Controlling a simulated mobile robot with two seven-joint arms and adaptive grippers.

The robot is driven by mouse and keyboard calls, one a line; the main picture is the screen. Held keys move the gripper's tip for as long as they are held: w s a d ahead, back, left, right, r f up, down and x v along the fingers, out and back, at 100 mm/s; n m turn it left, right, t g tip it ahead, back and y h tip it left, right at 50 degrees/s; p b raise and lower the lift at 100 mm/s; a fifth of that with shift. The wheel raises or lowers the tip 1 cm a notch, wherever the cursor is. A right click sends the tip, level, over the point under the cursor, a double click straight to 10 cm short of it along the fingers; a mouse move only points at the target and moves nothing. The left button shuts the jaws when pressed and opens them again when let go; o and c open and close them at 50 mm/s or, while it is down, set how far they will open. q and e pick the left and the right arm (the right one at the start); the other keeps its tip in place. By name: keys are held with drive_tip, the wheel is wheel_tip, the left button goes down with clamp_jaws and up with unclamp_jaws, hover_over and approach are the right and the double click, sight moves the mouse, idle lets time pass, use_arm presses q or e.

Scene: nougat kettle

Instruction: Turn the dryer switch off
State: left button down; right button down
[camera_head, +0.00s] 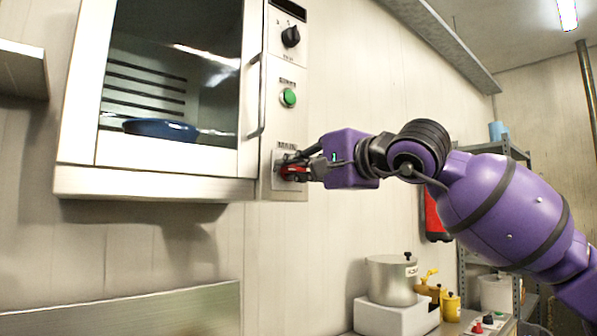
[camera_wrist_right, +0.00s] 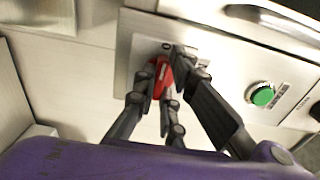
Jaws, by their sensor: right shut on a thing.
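The dryer (camera_head: 150,178) is a wall-mounted cabinet with a glass door and a control strip on its right side. Its red switch (camera_head: 293,174) sits on a plate at the bottom of that strip, and shows in the right wrist view (camera_wrist_right: 161,77). My right gripper (camera_head: 296,167) is at the switch with its fingers around it, shut on the red handle; the fingers (camera_wrist_right: 168,75) hide part of it. My left gripper is not in view.
Above the switch are a green button (camera_head: 288,97) and a black knob (camera_head: 290,37). A blue bowl (camera_head: 161,129) is behind the door glass. A metal pot (camera_head: 392,280) stands on a white block at lower right, beside yellow containers. A shelf (camera_head: 447,40) runs overhead.

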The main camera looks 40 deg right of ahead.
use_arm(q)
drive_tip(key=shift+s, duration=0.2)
use_arm(e)
drive_tip(key=c, duration=1.8)
unclamp_jaws()
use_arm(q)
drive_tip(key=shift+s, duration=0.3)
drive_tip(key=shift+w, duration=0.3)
use_arm(e)
drive_tip(key=s, duration=0.8)
drive_tip(key=s+d, duration=0.1)
drive_tip(key=s, duration=0.3)
